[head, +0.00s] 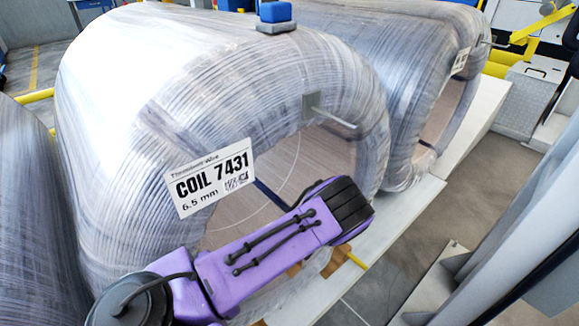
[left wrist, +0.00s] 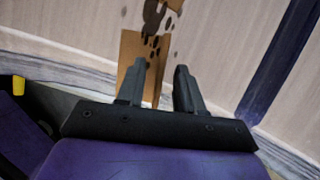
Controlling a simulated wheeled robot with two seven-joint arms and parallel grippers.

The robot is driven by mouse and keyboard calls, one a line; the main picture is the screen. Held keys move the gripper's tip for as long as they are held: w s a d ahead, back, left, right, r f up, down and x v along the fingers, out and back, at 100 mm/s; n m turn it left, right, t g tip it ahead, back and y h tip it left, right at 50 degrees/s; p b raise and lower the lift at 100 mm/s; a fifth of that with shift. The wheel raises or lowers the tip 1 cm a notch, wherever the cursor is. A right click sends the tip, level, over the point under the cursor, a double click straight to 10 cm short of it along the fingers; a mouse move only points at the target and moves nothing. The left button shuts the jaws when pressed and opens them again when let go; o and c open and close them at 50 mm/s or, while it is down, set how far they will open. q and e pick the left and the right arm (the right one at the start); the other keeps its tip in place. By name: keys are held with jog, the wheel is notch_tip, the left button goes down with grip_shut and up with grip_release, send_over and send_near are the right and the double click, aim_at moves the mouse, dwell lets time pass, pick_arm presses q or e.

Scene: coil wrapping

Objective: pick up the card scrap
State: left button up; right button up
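The card scrap (left wrist: 131,48) is a brown piece with dark spots, seen in the left wrist view at the top middle, against the pale wrapped surface. My left gripper (left wrist: 161,65) is open, its two dark fingers apart. The left finger overlaps the card in the picture, and part of the card shows between the fingers; I cannot tell the gap in depth. In the head view my purple left arm reaches into the mouth of the coil labelled 7431 (head: 120,120), and its fingers are hidden. My right gripper is in no view.
A blue block (head: 276,12) sits on top of the coil. A short rod (head: 335,118) sticks out above its mouth. A second wrapped coil (head: 400,60) stands to the right. A dark blue strap (left wrist: 280,62) crosses the wrap. Open floor (head: 425,235) lies at the right.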

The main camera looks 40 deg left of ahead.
pick_arm(q)
jog(key=shift+a+f, duration=0.2)
jog(key=shift+f, duration=0.25)
jog(key=shift+f, duration=0.1)
grip_shut()
